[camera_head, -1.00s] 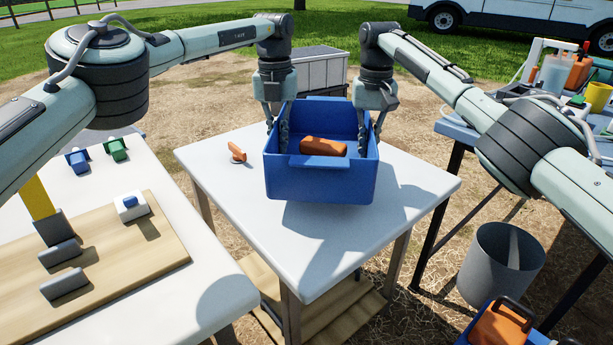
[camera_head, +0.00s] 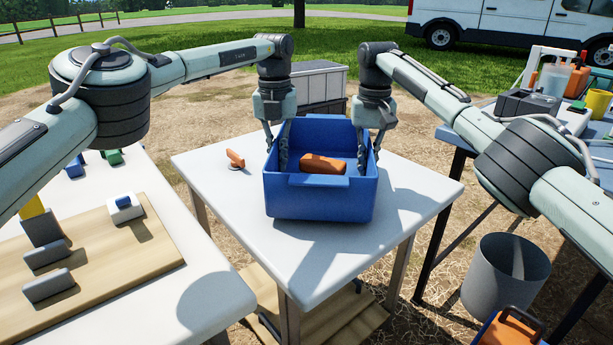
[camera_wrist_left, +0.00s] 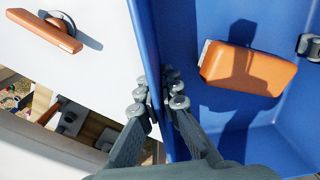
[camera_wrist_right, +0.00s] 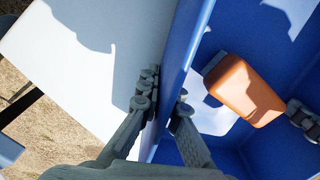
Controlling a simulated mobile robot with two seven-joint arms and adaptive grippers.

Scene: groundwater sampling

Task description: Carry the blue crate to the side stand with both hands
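The blue crate (camera_head: 318,200) is over the middle of the white-topped side stand (camera_head: 250,240); its base looks on or just above the top. An orange block-like item (camera_head: 323,163) lies inside it. My left gripper (camera_head: 276,147) is shut on the crate's left wall, one finger inside and one outside, as the left wrist view shows (camera_wrist_left: 158,95). My right gripper (camera_head: 370,150) is shut on the right wall in the same way, as the right wrist view shows (camera_wrist_right: 166,98). The crate looks level. Its underside is hidden.
A small orange-handled item (camera_head: 235,159) lies on the stand left of the crate. A white table with a wooden board (camera_head: 110,260) is at left. A blue table (camera_head: 458,137) with sampling gear is at right. A grey bin (camera_head: 505,280) stands on the ground.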

